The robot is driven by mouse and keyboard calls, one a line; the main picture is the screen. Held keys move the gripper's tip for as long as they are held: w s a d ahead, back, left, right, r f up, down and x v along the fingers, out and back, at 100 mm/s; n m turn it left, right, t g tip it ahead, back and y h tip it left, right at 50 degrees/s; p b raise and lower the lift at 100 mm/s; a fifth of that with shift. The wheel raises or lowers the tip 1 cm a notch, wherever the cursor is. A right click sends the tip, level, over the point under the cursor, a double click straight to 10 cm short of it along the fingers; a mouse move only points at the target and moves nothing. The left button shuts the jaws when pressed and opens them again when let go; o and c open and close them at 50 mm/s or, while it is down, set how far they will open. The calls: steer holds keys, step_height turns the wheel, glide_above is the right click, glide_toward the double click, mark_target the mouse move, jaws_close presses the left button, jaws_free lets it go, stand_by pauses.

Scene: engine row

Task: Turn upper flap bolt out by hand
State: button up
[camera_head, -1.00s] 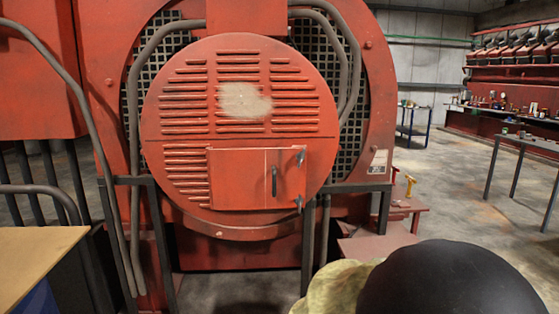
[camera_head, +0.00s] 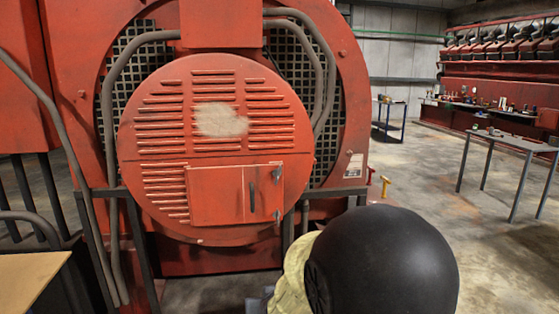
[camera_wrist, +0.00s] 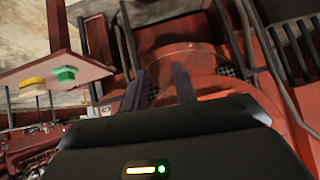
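The round red louvred cover (camera_head: 225,125) is on the front of the red machine in the head view. A rectangular flap (camera_head: 217,195) with a dark handle (camera_head: 252,195) is low on it, and it looks closed. The upper flap bolt (camera_head: 277,173) is a small dark fitting at the flap's upper right corner; a similar lower bolt (camera_head: 278,216) is below it. In the wrist view my gripper (camera_wrist: 159,80) has its two dark fingers apart with nothing between them. It points toward red machine parts, and I cannot make out the bolt there.
Dark pipes (camera_head: 112,150) run around the cover. A yellow-handled tool (camera_head: 385,186) and a red-handled one stand at the right, partly hidden by my arm. A tan tabletop (camera_head: 30,277) is at lower left. A grey table (camera_head: 505,140) is far right, with open floor before it.

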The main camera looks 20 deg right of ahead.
mark_target(279, 175)
steer(key=w+d+r+m+t+h+p, duration=0.1)
steer(key=w+d+r+t+p, duration=0.1)
steer(key=r, duration=0.5)
steer(key=w+d+r+m+t+h+p, duration=0.1)
steer(key=w+d+r+t+p, duration=0.1)
steer(key=r, duration=0.5)
steer(key=w+d+r+m+t+h+p, duration=0.1)
steer(key=w+d+r+t+p, duration=0.1)
steer(key=r, duration=0.5)
steer(key=d+t+p, duration=0.1)
steer(key=d+t, duration=0.1)
steer(key=d, duration=0.1)
steer(key=shift+w+d+r+m+h+p, duration=0.25)
steer(key=shift+w+r+m+h+p, duration=0.05)
steer(key=shift+w+r+p, duration=0.1)
steer(key=p+x, duration=0.5)
steer(key=x, duration=1.1)
steer(key=shift+d, duration=0.1)
steer(key=shift+x, duration=0.75)
steer(key=shift+f, duration=0.2)
jaws_close()
